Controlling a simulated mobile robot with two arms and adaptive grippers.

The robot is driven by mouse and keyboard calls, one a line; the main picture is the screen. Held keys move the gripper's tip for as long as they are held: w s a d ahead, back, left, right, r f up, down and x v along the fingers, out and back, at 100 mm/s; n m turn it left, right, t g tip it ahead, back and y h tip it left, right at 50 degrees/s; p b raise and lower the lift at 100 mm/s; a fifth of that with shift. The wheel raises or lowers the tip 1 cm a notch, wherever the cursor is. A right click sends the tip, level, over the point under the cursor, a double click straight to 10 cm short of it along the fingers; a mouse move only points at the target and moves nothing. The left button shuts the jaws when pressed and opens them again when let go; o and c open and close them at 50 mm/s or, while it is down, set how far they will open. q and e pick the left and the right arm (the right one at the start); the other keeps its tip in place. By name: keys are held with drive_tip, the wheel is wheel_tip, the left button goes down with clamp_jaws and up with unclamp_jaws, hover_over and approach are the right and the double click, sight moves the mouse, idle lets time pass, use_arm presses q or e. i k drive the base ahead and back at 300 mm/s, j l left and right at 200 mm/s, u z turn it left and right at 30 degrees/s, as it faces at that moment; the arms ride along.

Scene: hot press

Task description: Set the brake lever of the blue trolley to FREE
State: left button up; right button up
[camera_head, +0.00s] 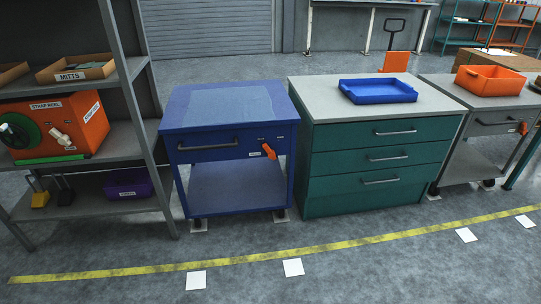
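The blue trolley (228,152) stands left of centre, with a flat top, a drawer with a dark handle (207,145) and a lower shelf. Its orange brake lever (269,151) is on the right of the front face and tilts down to the right. Small labels sit around the lever, too small to read. Neither of my grippers is in the camera_head view.
A grey shelf rack (124,133) with an orange strap reel (55,127) stands at left. A green drawer cabinet (380,150) bearing a blue tray (378,90) stands close on the right, then a grey trolley (481,122). Floor in front is clear, with a yellow line (250,257).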

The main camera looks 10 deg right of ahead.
sight(270, 153)
drive_tip(key=i+j, duration=0.15)
drive_tip(key=i, duration=0.5)
drive_tip(key=i+j, duration=0.1)
drive_tip(key=i, duration=0.55)
drive_tip(key=i+j, duration=0.15)
drive_tip(key=i, duration=0.5)
drive_tip(key=l+z, duration=0.05)
